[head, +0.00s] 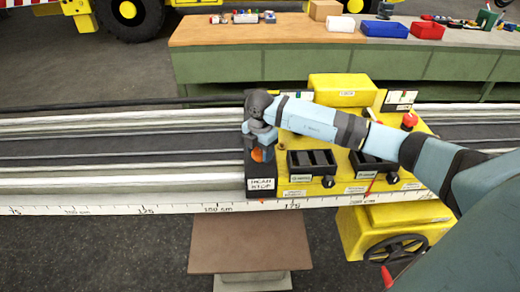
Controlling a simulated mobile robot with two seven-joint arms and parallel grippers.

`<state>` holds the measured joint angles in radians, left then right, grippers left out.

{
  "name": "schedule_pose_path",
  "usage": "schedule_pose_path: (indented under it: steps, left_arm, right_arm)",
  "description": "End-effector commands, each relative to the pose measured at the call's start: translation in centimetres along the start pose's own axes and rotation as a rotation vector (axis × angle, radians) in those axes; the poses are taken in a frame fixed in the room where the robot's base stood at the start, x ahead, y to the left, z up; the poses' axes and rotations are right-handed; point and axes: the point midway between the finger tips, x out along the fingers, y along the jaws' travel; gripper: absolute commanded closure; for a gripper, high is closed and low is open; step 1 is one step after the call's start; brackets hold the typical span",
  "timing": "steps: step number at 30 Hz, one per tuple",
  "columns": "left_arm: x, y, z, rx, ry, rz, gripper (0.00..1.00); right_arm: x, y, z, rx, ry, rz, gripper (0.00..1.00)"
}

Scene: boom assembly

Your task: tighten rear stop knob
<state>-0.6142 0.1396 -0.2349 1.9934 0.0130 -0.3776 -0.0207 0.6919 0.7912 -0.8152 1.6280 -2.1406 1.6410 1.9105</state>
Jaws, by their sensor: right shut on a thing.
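The rear stop (262,185) is a dark block with a white label, on the rail at the left end of the yellow carriage (342,90). Its knob (258,155) shows as a small orange patch under my right gripper (260,147). My right arm comes in from the right across the carriage, and its gripper points down, shut on the knob. The fingers and wrist hide most of the knob. My left gripper is not in view.
A ruler scale (110,209) runs along the rail's front edge. The carriage bears black slotted trays (311,162) and a red knob (410,120). A handwheel (396,249) sits below it. A brown platform (250,245) stands in front. The rail to the left is clear.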

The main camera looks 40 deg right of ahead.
Motion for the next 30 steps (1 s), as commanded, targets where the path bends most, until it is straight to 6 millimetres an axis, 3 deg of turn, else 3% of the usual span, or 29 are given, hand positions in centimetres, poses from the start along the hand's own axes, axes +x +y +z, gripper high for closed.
schedule_pose_path:
  steps: [16,17,20,30]
  left_arm:
    - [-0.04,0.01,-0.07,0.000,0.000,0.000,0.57]
    - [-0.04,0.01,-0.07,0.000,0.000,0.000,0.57]
    - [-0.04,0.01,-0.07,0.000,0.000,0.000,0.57]
    - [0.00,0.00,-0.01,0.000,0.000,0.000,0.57]
  right_arm:
    - [-0.11,0.06,0.07,0.028,-0.001,0.002,0.69]
    - [-0.11,0.06,0.07,0.028,-0.001,0.002,0.41]
    - [-0.10,0.06,0.06,0.027,0.000,0.002,0.20]
    - [-0.43,0.06,0.04,0.026,0.000,0.002,0.20]
